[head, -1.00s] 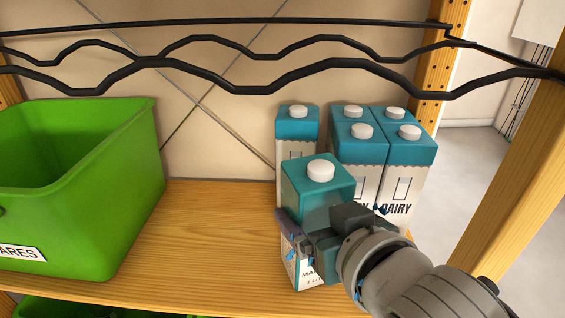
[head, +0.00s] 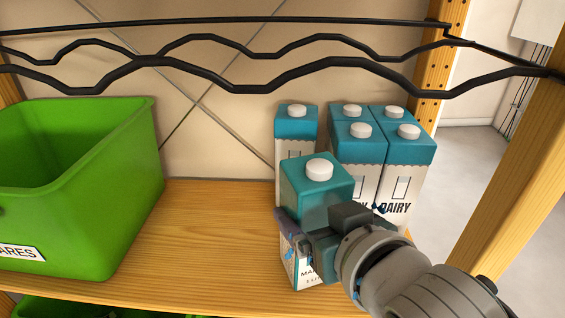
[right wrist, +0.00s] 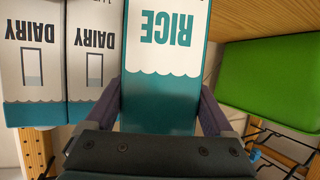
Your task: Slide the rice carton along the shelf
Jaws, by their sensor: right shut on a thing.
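The rice carton (head: 318,187), teal on top with a white cap, stands upright near the shelf's front edge in the head view. In the right wrist view the carton (right wrist: 168,40) shows the upside-down word RICE between the fingers. My right gripper (head: 296,240) is shut on the carton's sides, one finger on each side (right wrist: 163,105). The carton's lower right is hidden behind my gripper. The wooden shelf (head: 205,235) lies under it. My left gripper is not in view.
Several dairy cartons (head: 407,150) stand close behind and to the right, with one carton (head: 296,125) directly behind. A green bin (head: 130,190) stands at the left. Shelf between bin and rice carton is clear. Black wavy bars (head: 240,88) cross above.

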